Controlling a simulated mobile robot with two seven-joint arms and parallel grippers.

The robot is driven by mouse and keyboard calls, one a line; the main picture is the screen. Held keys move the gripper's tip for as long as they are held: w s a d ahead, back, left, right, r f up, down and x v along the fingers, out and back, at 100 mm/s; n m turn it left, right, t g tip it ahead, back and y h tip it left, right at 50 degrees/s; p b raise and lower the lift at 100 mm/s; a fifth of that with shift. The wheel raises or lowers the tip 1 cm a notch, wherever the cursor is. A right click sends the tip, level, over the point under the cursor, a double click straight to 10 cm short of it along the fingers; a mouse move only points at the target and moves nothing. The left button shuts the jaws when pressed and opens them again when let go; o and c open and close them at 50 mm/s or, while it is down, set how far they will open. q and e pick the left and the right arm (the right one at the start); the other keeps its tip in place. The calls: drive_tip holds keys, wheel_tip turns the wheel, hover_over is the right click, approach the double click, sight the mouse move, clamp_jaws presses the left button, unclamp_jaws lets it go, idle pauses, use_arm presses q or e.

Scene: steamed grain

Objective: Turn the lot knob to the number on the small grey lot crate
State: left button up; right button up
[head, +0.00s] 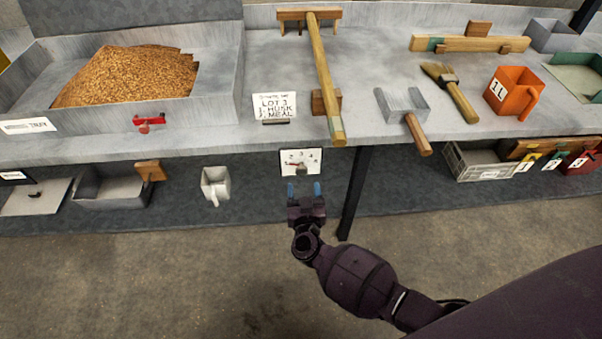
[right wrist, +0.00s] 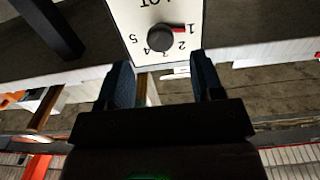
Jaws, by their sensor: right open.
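The lot knob is a dark round knob (right wrist: 160,38) with a red pointer on a white dial plate (right wrist: 142,14); the plate also shows in the head view (head: 308,157), below the counter edge. In the right wrist view the numbers appear upside down, and the red pointer points at 1. My right gripper (head: 304,190) is open and empty, just in front of and below the plate. Its fingertips (right wrist: 166,75) sit apart on either side below the knob, not touching it. A light grey crate (head: 466,165) stands at the lower right; its label is too small to read. My left gripper is out of view.
A dark table leg (head: 354,193) stands right of the plate. A white scoop-like cup (head: 215,184) is to the left. A wooden-handled tool (head: 322,75) overhangs the counter edge.

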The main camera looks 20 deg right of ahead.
sight(302, 173)
drive_tip(key=x, duration=0.4)
drive_tip(key=shift+f+b, duration=0.2)
drive_tip(key=shift+b, duration=0.2)
drive_tip(key=shift+w+d, duration=0.2)
drive_tip(key=shift+w, duration=0.45)
drive_tip(key=shift+w+d+r, duration=0.1)
drive_tip(key=shift+w+r, duration=0.1)
drive_tip(key=shift+w, duration=0.05)
drive_tip(key=c, duration=0.9)
